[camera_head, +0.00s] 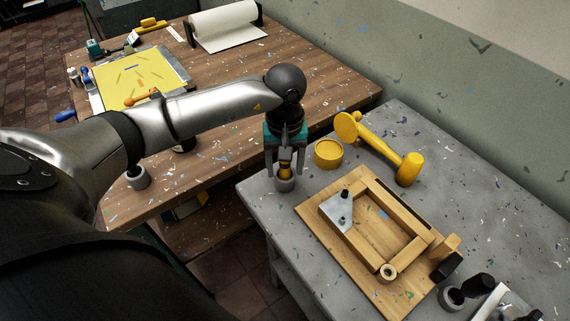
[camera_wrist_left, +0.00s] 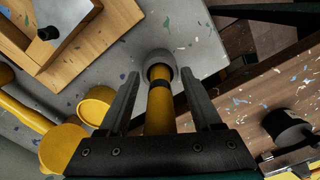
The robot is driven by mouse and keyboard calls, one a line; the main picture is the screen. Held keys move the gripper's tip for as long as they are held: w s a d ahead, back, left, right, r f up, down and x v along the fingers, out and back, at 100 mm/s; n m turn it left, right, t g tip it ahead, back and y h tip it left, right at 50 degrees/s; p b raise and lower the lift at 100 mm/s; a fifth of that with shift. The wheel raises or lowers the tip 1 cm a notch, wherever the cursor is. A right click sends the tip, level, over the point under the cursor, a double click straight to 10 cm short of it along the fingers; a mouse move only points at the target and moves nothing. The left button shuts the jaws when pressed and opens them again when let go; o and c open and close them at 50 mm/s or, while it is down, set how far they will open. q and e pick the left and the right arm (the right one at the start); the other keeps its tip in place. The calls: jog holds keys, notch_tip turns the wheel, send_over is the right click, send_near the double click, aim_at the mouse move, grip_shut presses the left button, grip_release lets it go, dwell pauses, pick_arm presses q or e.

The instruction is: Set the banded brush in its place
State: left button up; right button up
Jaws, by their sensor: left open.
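The banded brush (camera_head: 286,167) has a yellow handle with a dark band. It stands in a small grey cup (camera_head: 285,185) near the left edge of the grey table. In the left wrist view the handle (camera_wrist_left: 159,106) runs down into the round opening of the cup (camera_wrist_left: 160,60). My left gripper (camera_head: 284,174) points down over the cup, its fingers open on either side of the handle. In the left wrist view a gap shows between handle and fingers. The brush's lower end is hidden inside the cup. My right gripper is not in view.
A round yellow tub (camera_head: 328,153) and a yellow mallet-like tool (camera_head: 380,147) lie close right of my gripper. A wooden frame (camera_head: 405,220) on a board fills the table's middle. The brown table (camera_head: 215,95) behind holds a paper roll (camera_head: 224,22) and a yellow sheet (camera_head: 140,78).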

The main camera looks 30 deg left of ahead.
pick_arm(q)
notch_tip(320, 180, up, 15)
jog(key=shift+r, duration=0.1)
dwell(0.5)
dwell(0.4)
